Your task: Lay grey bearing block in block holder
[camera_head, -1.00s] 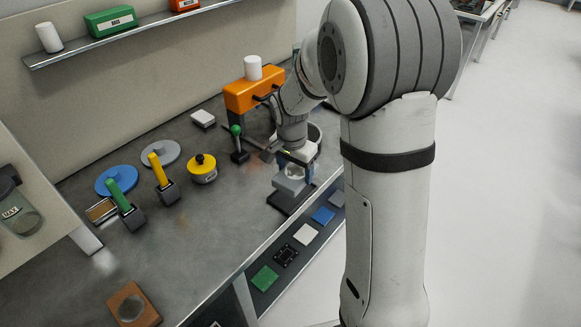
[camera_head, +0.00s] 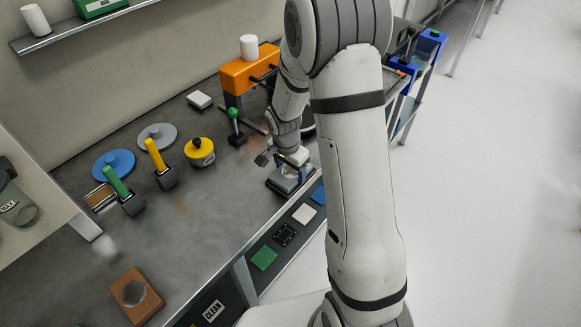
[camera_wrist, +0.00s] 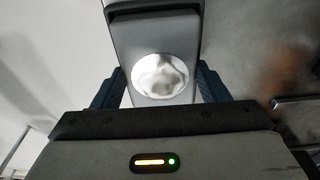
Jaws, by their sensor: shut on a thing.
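The grey bearing block (camera_wrist: 158,45) fills the upper middle of the wrist view, with a bright round opening or face in it. My gripper (camera_wrist: 155,90) has its blue fingers on either side of the block and is shut on it. In the head view my gripper (camera_head: 291,160) is low at the front edge of the bench, partly covering the block. A dark flat base (camera_head: 281,184), which looks like the block holder, lies directly under it. I cannot tell whether the block touches it or is seated.
A yellow round pot (camera_head: 199,153), a green-knobbed lever (camera_head: 235,127) and an orange fixture (camera_head: 248,73) stand left of and behind my arm. A brown block with a round grey inset (camera_head: 136,295) lies at the front left.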

